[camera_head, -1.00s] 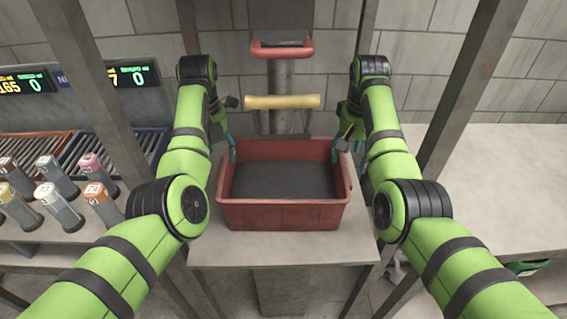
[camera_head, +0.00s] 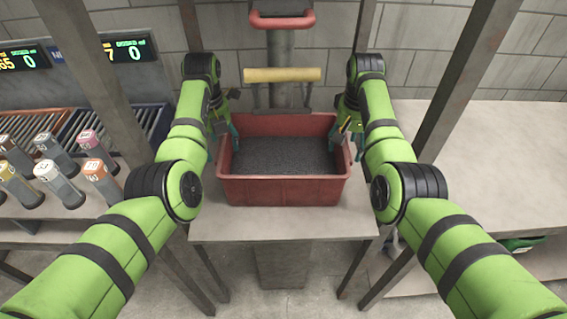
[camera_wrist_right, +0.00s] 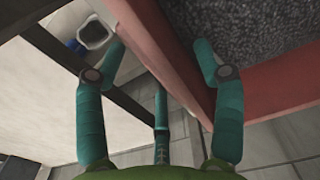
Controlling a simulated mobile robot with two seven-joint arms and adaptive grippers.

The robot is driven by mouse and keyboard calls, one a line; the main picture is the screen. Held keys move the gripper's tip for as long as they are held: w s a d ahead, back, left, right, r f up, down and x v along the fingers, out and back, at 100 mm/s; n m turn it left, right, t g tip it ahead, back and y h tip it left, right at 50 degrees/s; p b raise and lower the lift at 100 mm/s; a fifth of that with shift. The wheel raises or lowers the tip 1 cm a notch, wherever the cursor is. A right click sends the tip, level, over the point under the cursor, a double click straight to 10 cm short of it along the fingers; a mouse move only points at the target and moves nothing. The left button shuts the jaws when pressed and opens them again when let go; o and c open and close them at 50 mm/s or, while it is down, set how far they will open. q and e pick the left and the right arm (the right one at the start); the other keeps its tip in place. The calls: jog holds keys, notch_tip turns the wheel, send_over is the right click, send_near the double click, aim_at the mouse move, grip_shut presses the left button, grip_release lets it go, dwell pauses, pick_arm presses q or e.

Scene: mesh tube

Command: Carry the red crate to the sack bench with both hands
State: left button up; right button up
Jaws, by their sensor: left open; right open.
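The red crate (camera_head: 285,191) stands upright on a small grey table in the middle of the head view, with dark grey granules inside. My left gripper (camera_head: 222,138) is open at the crate's left side wall. My right gripper (camera_head: 346,142) is open at its right side wall. In the right wrist view, the crate's red wall (camera_wrist_right: 170,55) passes between the spread fingers of my right gripper (camera_wrist_right: 160,60). One finger is on the granule side and the others are outside. The left fingertips are partly hidden by the arm. I cannot tell which surface is the sack bench.
A yellow bar (camera_head: 282,75) and a red handle (camera_head: 282,19) are behind the crate. Metal posts (camera_head: 470,75) flank the table (camera_head: 285,225). Several capped cylinders (camera_head: 60,183) and roller tracks (camera_head: 110,125) are at left. A wide pale surface (camera_head: 490,170) at right is mostly clear.

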pick_arm(q)
jog(key=shift+f, duration=0.5)
pick_arm(e)
jog(key=shift+f, duration=0.55)
pick_arm(q)
grip_shut()
pick_arm(e)
grip_shut()
